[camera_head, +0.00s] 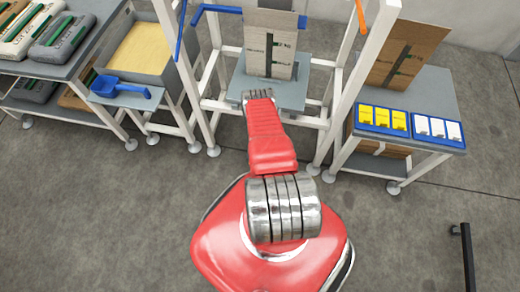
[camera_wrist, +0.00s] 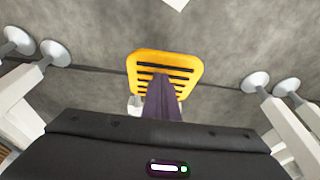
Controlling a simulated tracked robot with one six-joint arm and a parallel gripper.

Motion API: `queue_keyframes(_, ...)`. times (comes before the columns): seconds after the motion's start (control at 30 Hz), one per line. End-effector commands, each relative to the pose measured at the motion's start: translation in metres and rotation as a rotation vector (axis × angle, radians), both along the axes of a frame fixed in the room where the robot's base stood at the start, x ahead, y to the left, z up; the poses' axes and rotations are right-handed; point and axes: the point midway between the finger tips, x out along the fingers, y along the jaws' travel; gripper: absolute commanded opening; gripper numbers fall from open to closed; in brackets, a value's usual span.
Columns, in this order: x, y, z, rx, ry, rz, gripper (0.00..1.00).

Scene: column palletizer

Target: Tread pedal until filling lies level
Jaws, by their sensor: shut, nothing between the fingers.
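The pedal (camera_wrist: 168,64), a yellow plate with dark slots, shows in the upper middle of the wrist view, near the floor. My gripper (camera_wrist: 162,80) is shut and empty, its dark fingers pointing at the pedal and overlapping its lower part in the picture. I cannot tell whether the fingertips touch it. In the head view the pedal and my fingers are hidden behind my red arm.
A bin of yellow grains (camera_head: 146,46) stands at left, with a blue scoop (camera_head: 120,88) on a ledge before it. Shelves of sacks (camera_head: 62,38) are further left. A right-hand table (camera_head: 432,90) holds cards and another box. White frame legs (camera_head: 205,130) flank the platform.

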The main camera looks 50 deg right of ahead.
Motion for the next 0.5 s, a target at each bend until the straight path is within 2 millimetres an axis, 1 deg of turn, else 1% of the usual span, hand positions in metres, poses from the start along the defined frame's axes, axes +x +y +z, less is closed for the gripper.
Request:
queue_keyframes(0.03, -0.001, 0.0, 0.005, 0.003, 0.001, 0.0, 0.0)
queue_keyframes(0.5, -0.009, 0.016, 0.05, 0.001, 0.0, 0.0, 0.0)
